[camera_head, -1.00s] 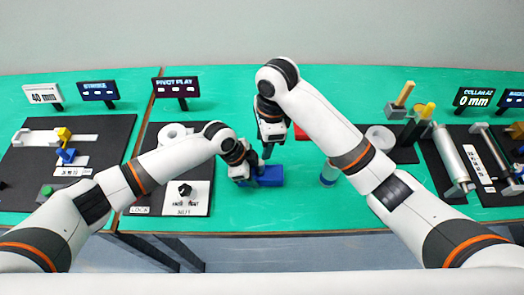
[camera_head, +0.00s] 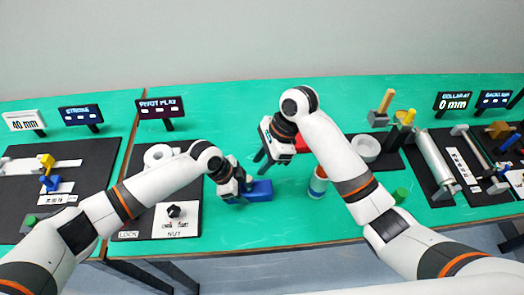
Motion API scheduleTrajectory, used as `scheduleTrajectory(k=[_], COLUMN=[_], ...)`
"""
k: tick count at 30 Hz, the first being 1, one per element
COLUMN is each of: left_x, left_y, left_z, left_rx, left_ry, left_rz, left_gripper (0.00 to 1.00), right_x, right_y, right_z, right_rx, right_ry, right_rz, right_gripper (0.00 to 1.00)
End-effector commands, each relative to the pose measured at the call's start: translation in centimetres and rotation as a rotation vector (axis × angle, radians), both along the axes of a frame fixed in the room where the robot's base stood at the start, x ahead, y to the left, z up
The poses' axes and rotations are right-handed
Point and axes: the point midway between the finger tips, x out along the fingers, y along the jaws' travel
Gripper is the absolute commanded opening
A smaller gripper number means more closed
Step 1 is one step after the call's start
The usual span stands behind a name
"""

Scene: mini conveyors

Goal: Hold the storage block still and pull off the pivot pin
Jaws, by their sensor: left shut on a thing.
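The blue storage block (camera_head: 261,191) lies on the green bench at the centre. My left gripper (camera_head: 238,194) is shut on its left end. My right gripper (camera_head: 263,162) is above and a little beyond the block, apart from it, with its dark fingers pointing down and left. I cannot tell how far those fingers are apart or whether they hold anything. I cannot make out the pivot pin; it is too small or hidden by the grippers.
A dark mat with a nut plate (camera_head: 177,219) is at left. Bench is clear in front of the block.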

Motion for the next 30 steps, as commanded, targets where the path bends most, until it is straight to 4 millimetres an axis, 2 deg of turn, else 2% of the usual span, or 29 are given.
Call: scheduleTrajectory(k=[1, 9, 15, 21, 28, 30], left_x=[-0.4, -0.4, -0.4, -0.4, -0.4, -0.4], left_y=[0.2, 0.2, 0.2, 0.2, 0.2, 0.2], left_z=[-0.6, -0.6, -0.6, -0.6, -0.6, -0.6], left_rx=[0.010, 0.010, 0.009, 0.009, 0.009, 0.009], left_ry=[0.011, 0.011, 0.011, 0.011, 0.011, 0.010], left_rz=[-0.001, -0.001, -0.001, -0.001, -0.001, -0.001], left_gripper=[0.24, 0.24, 0.24, 0.24, 0.24, 0.24], right_x=[-0.1, -0.5, -0.7, -0.8, -0.8, -0.8], right_y=[0.4, 2.5, 3.5, 3.9, 3.9, 3.9], right_z=[-1.0, -5.7, -8.0, -8.9, -8.9, -8.9], right_rx=[-0.002, -0.003, -0.002, -0.002, -0.002, -0.002], right_ry=[0.004, 0.004, 0.002, 0.001, 0.000, 0.000], right_rz=[0.000, 0.001, -0.001, 0.000, 0.000, 0.000], right_gripper=[0.29, 0.29, 0.29, 0.29, 0.29, 0.19])
